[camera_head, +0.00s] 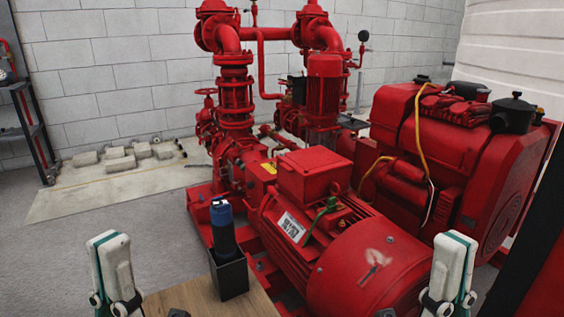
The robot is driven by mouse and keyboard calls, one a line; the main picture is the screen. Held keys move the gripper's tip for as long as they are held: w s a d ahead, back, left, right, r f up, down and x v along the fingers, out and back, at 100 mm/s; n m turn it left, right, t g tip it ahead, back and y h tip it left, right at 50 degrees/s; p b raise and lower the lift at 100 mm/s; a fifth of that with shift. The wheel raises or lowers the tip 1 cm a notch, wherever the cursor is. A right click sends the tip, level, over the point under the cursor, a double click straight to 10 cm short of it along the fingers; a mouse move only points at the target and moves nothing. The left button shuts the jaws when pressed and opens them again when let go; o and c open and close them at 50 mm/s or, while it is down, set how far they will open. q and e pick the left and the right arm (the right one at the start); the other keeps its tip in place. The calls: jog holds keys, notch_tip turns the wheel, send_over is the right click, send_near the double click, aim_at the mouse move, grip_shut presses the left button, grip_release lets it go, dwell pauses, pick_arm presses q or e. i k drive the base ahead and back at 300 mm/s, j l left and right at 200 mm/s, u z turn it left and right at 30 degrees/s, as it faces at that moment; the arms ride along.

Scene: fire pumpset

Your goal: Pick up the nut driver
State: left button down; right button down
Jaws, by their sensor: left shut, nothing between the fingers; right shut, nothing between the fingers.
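A tool with a blue and black handle (223,228), which looks like the nut driver, stands upright in a black square holder (231,277). The holder is on a wooden surface (185,297) at the bottom of the view. The tool's lower part is hidden inside the holder. My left gripper (111,246) is shut and empty, to the left of the holder and apart from it. My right gripper (453,247) is shut and empty, far to the right of the tool, in front of the red machinery.
A large red motor (370,270) lies just right of the holder. Red pump pipes (236,100) rise behind it, and a red engine (440,140) stands at the right. Grey blocks (120,160) lie on the floor at the back left. A dark shelf (30,130) stands at the left edge.

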aim_at(221, 219)
jog(key=l+u, duration=1)
